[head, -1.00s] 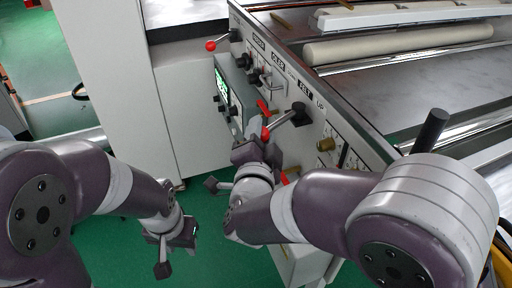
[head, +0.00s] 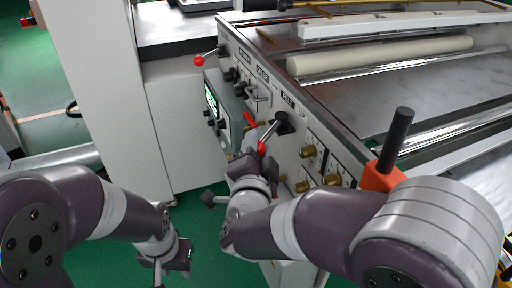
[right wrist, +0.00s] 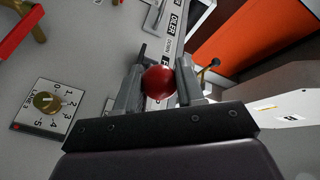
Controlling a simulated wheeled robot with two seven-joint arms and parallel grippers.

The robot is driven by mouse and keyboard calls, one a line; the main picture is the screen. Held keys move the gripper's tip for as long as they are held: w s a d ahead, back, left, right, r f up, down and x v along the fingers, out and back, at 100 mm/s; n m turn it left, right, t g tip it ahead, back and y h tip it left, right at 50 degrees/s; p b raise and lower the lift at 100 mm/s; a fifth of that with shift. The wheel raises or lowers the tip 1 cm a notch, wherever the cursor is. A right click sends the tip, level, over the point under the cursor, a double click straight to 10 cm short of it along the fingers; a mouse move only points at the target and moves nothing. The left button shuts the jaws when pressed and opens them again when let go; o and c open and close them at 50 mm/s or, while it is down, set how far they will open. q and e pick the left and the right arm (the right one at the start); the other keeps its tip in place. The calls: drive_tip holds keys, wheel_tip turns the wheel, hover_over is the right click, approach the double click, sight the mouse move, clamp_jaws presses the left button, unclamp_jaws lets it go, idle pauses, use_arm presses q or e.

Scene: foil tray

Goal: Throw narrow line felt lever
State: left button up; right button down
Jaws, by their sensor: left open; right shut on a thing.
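The felt lever is a metal rod with a red ball knob (head: 261,148) on a black pivot (head: 282,122), below the FELT label (head: 288,100) on the machine's side panel. The rod slants down and left from the pivot. My right gripper (head: 253,160) is at the knob. In the right wrist view the red ball (right wrist: 158,86) sits between the two fingers (right wrist: 160,90), which are shut on it. My left gripper (head: 170,262) is open and empty, low over the green floor, away from the panel.
Another red-knobbed lever (head: 199,61) stands further up the panel. A small screen box (head: 213,100) juts out left of the felt lever. Brass knobs (head: 307,151) lie to its right. An upright black handle (head: 396,138) stands near my right arm. Green floor is clear at lower left.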

drive_tip(key=c, duration=1.1)
unclamp_jaws()
drive_tip(key=shift+d+r, duration=0.1)
drive_tip(key=shift+d, duration=0.05)
drive_tip(key=o, duration=0.4)
drive_tip(key=shift+w+d, duration=0.1)
drive_tip(key=shift+d, duration=0.1)
drive_tip(key=shift+s+a, duration=0.2)
drive_tip(key=shift+s, duration=0.05)
drive_tip(key=s, duration=1.2)
drive_tip(key=shift+a, duration=0.2)
drive_tip(key=shift+s, duration=0.1)
